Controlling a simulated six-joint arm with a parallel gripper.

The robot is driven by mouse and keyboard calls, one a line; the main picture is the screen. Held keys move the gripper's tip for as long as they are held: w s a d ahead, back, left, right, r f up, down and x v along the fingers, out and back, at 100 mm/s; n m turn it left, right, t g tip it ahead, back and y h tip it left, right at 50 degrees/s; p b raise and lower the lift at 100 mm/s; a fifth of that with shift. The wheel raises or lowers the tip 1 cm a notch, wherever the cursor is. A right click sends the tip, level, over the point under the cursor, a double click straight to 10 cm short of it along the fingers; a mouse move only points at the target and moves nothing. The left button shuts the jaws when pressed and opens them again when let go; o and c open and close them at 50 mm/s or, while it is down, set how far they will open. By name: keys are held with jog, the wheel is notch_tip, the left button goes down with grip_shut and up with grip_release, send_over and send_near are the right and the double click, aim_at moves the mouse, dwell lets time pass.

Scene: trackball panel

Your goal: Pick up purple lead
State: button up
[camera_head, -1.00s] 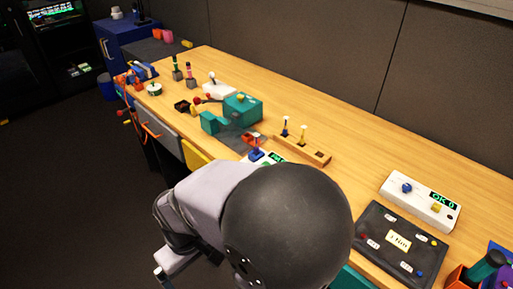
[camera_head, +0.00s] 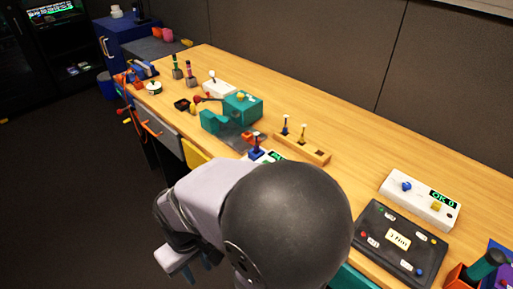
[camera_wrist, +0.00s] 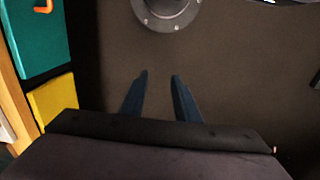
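I cannot make out a purple lead in either view. My gripper (camera_head: 196,268) hangs over the dark floor in front of the bench, partly hidden by my arm in the head view. In the wrist view my gripper (camera_wrist: 159,74) shows two dark blue fingers, apart, with nothing between them. Orange and red leads (camera_head: 146,124) hang at the far left end of the bench, well away from my gripper. A blue-purple object (camera_head: 505,250) is cut off at the right edge, too partial to identify.
Teal (camera_wrist: 38,38) and yellow (camera_wrist: 53,102) drawer fronts stand left of my gripper. Open floor lies below.

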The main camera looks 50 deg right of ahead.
jog(key=w+d+r+m+t+p, duration=0.1)
jog(key=w+d+m+t+p, duration=0.1)
jog(key=w, duration=0.4)
jog(key=w+d+r+m+t+p, duration=0.1)
jog(key=w+r+t+p, duration=0.1)
jog(key=w, duration=0.5)
jog(key=w+d+r+m+t+h+p, duration=0.3)
jog(key=w+d+m+p, duration=0.15)
jog(key=w+d, duration=0.65)
notch_tip(320, 180, up, 7)
jog(key=m+g+h+p, duration=0.2)
jog(key=m+h+p, duration=0.4)
jog(key=m+h, duration=0.4)
send_over(256, 139)
jog(key=d, duration=0.1)
jog(key=shift+w+n+h, duration=0.2)
jog(key=shift+n+h, duration=0.1)
jog(key=shift+n, duration=0.45)
jog(key=a+f, duration=0.1)
jog(key=s+a+f+n+b, duration=0.1)
jog(key=f, duration=0.1)
jog(key=a+f+n+y, duration=0.1)
jog(key=f, duration=0.1)
jog(key=shift+s+f+b, duration=0.1)
jog(key=shift+s+b, duration=0.05)
jog(key=shift+b, duration=0.2)
jog(key=shift+a+f, duration=0.2)
jog(key=shift+a, duration=0.05)
jog(key=shift+p+x, duration=1.6)
jog(key=shift+x, duration=2.05)
